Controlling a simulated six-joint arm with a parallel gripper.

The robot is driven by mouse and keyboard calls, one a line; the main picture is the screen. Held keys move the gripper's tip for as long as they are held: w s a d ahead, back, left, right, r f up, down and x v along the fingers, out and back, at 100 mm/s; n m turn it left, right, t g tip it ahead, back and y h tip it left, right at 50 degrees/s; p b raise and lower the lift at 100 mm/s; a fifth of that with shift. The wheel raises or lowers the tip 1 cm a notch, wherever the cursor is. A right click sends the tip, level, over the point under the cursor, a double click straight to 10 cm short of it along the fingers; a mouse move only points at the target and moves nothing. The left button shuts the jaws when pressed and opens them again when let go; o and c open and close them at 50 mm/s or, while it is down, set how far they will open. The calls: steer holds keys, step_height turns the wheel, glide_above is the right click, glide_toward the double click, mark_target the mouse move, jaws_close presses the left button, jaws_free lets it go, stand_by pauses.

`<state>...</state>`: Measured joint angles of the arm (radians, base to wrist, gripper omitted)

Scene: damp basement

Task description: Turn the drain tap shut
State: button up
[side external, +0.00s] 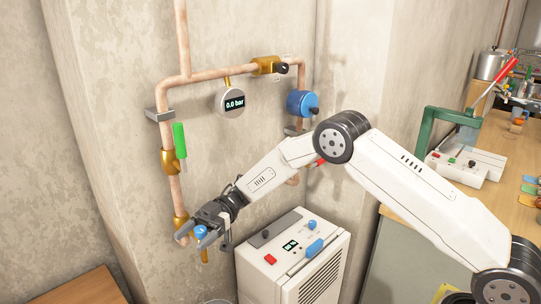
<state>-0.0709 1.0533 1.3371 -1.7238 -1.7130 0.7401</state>
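The drain tap is at the foot of the left copper pipe, with a brass body (180,226) and a blue knob (200,232). My gripper (196,240) is at the tap, its grey fingers apart, one to each side of the blue knob. A little space seems to show between the knob and the fingers, but contact cannot be made out for certain. The fingers and the gripper's dark body hide part of the tap. A short brass outlet (204,256) shows below the knob.
Higher on the pipes are a green lever valve (179,140), a gauge reading 0.0 bar (231,101), a brass valve with a black knob (268,66) and a blue round fitting (301,103). A white machine (297,262) stands below my forearm. A cluttered wooden bench (500,195) is at right.

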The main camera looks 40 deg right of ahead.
mark_target(204, 227)
steer(key=shift+d, duration=0.1)
steer(key=shift+v, duration=3.85)
steer(key=shift+w, duration=0.1)
